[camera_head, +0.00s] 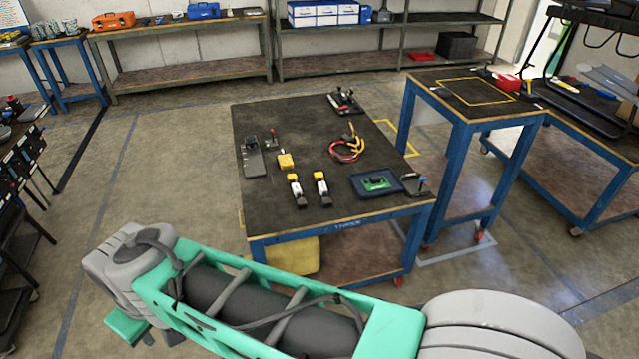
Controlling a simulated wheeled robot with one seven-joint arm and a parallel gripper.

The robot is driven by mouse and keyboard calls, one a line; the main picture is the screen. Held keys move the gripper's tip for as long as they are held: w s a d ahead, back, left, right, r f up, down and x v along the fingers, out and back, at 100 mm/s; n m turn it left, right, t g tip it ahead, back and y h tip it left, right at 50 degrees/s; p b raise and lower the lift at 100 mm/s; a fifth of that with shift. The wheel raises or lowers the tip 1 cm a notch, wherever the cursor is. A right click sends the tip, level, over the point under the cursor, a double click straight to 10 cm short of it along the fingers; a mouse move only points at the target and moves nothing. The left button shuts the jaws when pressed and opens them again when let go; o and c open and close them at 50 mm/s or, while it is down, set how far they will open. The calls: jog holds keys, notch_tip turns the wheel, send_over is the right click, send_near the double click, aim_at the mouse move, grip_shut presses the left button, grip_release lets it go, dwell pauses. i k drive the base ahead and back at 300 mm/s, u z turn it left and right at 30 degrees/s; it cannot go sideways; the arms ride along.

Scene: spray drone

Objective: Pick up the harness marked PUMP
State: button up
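A bundle of red and yellow cables (349,148), which looks like a harness, lies loosely coiled on the dark top of the blue-legged work table (300,130), right of the middle. No PUMP marking can be read on it at this size. My arm crosses the foreground below the table, apart from everything on it. My gripper is not in view, so its state cannot be seen.
A tray with a green board (376,184) is at the front right. A taller blue table (470,115) stands close on the right. Open floor lies left.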

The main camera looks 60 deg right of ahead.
aim_at(326, 202)
jog(key=z, duration=0.6)
jog(key=i, duration=0.95)
jog(key=z, duration=0.75)
jog(key=i, duration=0.25)
jog(key=z, duration=0.25)
